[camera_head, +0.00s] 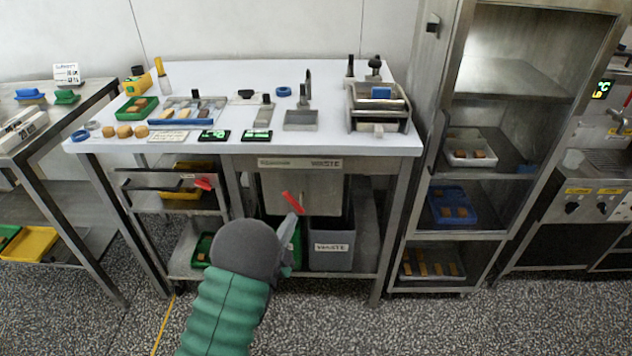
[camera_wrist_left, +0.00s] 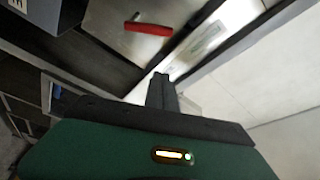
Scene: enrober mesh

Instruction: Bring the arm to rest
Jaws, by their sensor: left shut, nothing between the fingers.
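My left arm (camera_head: 228,300), in a green ribbed sleeve with a dark grey joint, reaches in from the bottom of the head view. Its gripper (camera_head: 296,222) is mostly hidden behind the grey joint and is in front of the table's lower shelf area. In the left wrist view the dark fingers (camera_wrist_left: 162,92) are together and hold nothing. A red handle (camera_wrist_left: 148,29) lies beyond them, apart from the fingertips; it also shows in the head view (camera_head: 292,202). My right gripper is in neither view.
The white-topped table (camera_head: 250,85) carries trays, blocks and tools. A grey waste bin (camera_head: 332,258) stands beneath it. A metal rack (camera_head: 505,185) with trays stands at right, a side table (camera_head: 60,150) at left. The speckled floor in front is clear.

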